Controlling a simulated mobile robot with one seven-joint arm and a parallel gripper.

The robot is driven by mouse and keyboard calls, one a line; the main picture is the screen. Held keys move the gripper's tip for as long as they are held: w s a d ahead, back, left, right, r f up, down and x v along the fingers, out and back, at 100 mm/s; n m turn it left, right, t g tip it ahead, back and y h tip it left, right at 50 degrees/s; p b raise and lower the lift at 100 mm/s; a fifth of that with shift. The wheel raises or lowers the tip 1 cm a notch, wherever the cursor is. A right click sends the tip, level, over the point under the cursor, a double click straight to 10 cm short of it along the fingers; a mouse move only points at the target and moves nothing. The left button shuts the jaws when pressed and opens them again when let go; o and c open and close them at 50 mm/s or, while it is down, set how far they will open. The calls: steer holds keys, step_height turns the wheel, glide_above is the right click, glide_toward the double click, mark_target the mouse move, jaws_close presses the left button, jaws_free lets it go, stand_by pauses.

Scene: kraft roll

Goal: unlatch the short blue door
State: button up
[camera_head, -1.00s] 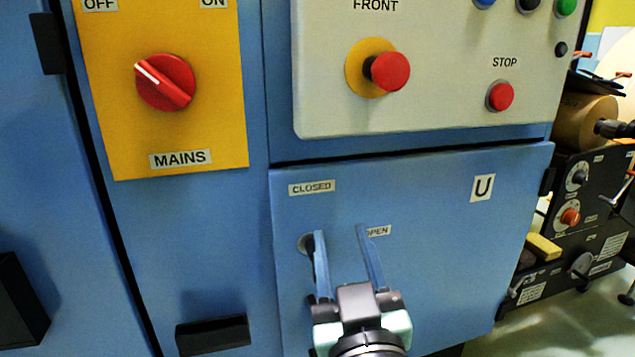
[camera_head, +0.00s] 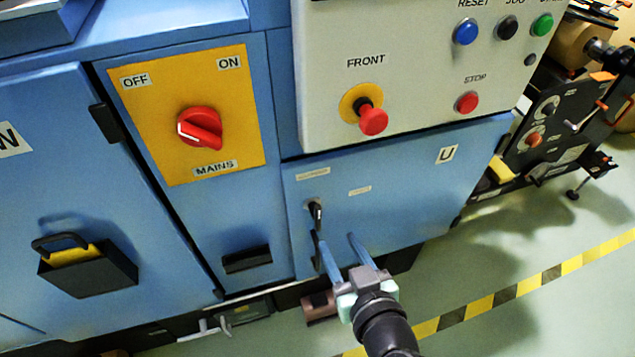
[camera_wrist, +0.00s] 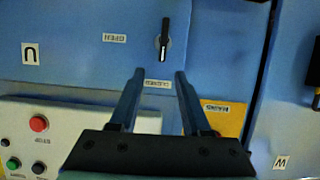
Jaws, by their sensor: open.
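The short blue door (camera_head: 405,185) has a U label and sits below the pale control panel. Its black latch handle (camera_head: 316,212) is near its left edge. In the wrist view, which is upside down, the latch handle (camera_wrist: 163,40) lies in line with the CLOSED label (camera_wrist: 158,84); the OPEN label (camera_wrist: 114,38) is to its side. The door looks shut. My gripper (camera_head: 337,240) is open and empty, just below the latch in the head view. In the wrist view its fingers (camera_wrist: 159,72) point toward the latch, apart from it, with the handle between their lines.
The yellow MAINS plate with a red switch (camera_head: 200,129) is left of the door. The red FRONT button (camera_head: 373,121) sticks out above it. A black recessed handle (camera_head: 247,260) is at lower left. Open floor (camera_head: 480,265) with striped tape lies to the right.

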mark_target(319, 215)
steer(key=x, duration=1.2)
steer(key=shift+a+f, duration=0.2)
steer(key=shift+a, duration=0.1)
jaws_close()
